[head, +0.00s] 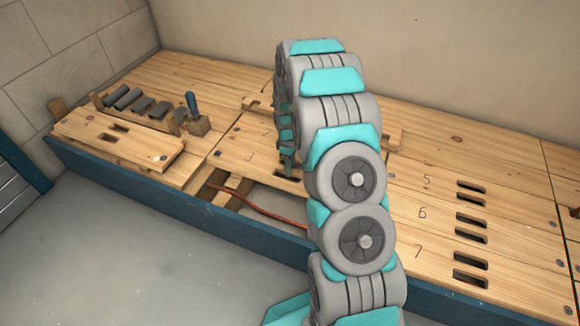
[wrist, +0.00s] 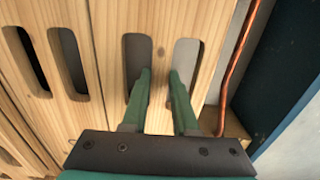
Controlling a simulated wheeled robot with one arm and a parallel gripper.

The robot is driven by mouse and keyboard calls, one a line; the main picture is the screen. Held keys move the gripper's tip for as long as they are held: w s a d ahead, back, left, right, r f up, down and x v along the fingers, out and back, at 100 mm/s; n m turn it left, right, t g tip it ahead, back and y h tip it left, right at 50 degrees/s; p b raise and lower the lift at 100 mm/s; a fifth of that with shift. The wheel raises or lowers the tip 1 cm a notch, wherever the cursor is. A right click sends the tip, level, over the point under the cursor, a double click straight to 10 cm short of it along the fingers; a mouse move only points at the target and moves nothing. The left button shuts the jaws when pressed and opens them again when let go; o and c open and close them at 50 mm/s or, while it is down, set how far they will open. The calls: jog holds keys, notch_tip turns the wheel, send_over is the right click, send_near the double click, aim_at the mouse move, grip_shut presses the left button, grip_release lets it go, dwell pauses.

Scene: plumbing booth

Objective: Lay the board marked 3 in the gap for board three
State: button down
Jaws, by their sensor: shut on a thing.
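The board marked 3 (head: 235,158) lies beside the board marked 2 (head: 248,128) in the head view, at the back edge of an open gap (head: 262,203). In the wrist view, my gripper (wrist: 160,78) has one finger in each of two slots and is shut on the wooden bar between them. This slotted board (wrist: 110,25) is the board marked 3. Its left edge runs close along another slotted board (wrist: 50,12). In the head view, my arm hides its right end and most of my gripper. I cannot tell whether the board is raised.
A copper pipe (head: 262,211) runs through the open gap and passes beside the held board in the wrist view (wrist: 240,62). A loose slotted board (head: 125,143) lies at left, before a tool rack. Boards 5, 6 and 7 (head: 440,215) lie at right.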

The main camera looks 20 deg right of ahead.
jog(key=shift+f, duration=0.1)
jog(key=c, duration=0.6)
grip_release()
